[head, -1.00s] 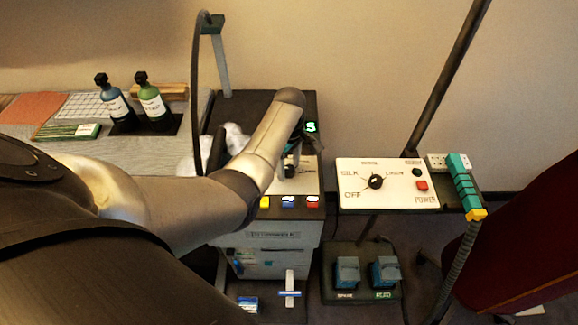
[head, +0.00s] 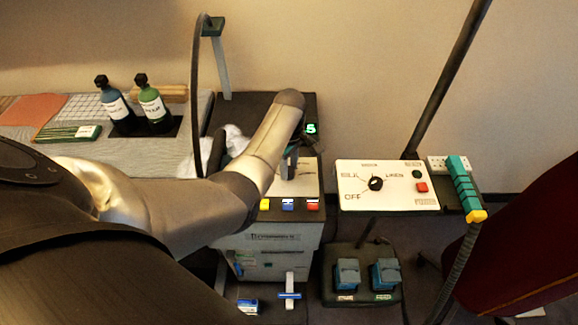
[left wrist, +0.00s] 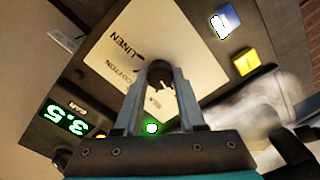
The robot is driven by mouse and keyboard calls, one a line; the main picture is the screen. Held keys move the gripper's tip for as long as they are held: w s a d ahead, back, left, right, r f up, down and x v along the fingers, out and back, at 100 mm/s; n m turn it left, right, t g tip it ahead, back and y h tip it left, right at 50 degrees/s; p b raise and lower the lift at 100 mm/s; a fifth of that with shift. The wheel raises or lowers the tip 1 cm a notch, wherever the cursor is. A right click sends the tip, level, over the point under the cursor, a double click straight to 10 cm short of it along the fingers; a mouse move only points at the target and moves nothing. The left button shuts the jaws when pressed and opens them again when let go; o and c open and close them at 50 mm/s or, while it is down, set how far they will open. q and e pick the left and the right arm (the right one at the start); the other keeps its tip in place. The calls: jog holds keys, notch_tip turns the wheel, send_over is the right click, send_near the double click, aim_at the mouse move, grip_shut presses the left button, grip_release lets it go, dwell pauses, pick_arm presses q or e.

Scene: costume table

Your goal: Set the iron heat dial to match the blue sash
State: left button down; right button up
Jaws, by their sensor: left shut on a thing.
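The iron heat dial's dark knob (left wrist: 158,72) sits on a cream panel (left wrist: 120,45) marked LINEN and COTTON. My left gripper (left wrist: 159,80) is shut on this knob, one finger on each side. The knob's pointer and part of the lettering are hidden. In the head view my left gripper (head: 290,165) reaches down onto the same panel (head: 305,178), and my forearm covers much of it. I cannot make out the blue sash in either view. My right gripper is out of view.
A green display (left wrist: 68,120) reads 3.5, near a lit green lamp (left wrist: 151,128). Yellow, blue and red buttons (head: 288,204) line the panel's front. Another dial box (head: 385,185) stands to the right, above blue pedals (head: 347,275). Bottles (head: 152,105) stand at the left.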

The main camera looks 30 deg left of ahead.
pick_arm(q)
jog(key=shift+m, duration=0.3)
jog(key=m+p, duration=0.2)
jog(key=m, duration=0.1)
jog(key=shift+r+p, duration=0.15)
jog(key=shift+p, duration=0.25)
jog(key=m+p, duration=0.1)
jog(key=m, duration=0.2)
jog(key=m+p, duration=0.1)
jog(key=m, duration=0.2)
jog(key=shift+m, duration=0.3)
jog(key=m+p, duration=0.1)
jog(key=m, duration=0.9)
jog(key=shift+p, duration=0.3)
jog(key=shift+m, duration=1.8)
jog(key=shift+f, duration=0.2)
